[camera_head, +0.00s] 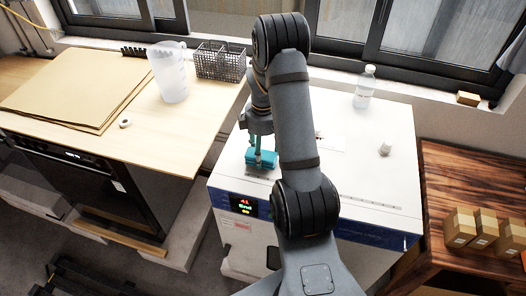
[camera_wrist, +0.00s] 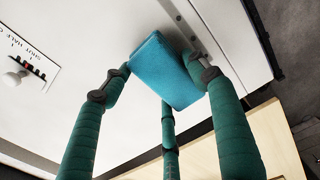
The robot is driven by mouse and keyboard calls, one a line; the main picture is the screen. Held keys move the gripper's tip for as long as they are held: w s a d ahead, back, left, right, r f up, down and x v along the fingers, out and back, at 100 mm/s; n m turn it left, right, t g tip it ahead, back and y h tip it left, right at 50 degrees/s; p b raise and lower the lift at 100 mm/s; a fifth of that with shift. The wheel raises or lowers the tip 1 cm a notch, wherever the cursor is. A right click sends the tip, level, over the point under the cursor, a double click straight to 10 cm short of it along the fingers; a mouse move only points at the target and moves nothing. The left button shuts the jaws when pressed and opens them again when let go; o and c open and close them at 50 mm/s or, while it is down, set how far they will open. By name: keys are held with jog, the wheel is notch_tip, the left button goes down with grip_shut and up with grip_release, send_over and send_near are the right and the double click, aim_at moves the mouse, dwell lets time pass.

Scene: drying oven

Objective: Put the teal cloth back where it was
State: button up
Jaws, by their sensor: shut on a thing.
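The teal cloth (camera_head: 262,160) is a folded block at the front left of the white drying oven's top (camera_head: 350,165). My gripper (camera_head: 258,150) comes down on it from above, with green fingers. In the wrist view the cloth (camera_wrist: 165,72) lies between my fingertips (camera_wrist: 160,80), with one finger at its left, one at its right and one at its near edge. The gripper is shut on the cloth. The cloth is low over the oven top; I cannot tell whether it touches. My arm hides part of the oven top.
A clear bottle (camera_head: 365,87) and a small white knob-like piece (camera_head: 385,148) stand on the oven's right half. A plastic jug (camera_head: 169,72) and wire baskets (camera_head: 220,62) are on the left wooden bench (camera_head: 165,130). Small boxes (camera_head: 460,228) sit on the right dark table.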

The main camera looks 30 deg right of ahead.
aim_at(263, 151)
jog(key=shift+f, duration=0.45)
jog(key=shift+f, duration=0.1)
jog(key=o, duration=1)
notch_tip(263, 151, up, 12)
jog(key=shift+r+b, duration=0.15)
jog(key=shift+b, duration=0.15)
jog(key=shift+o, duration=0.6)
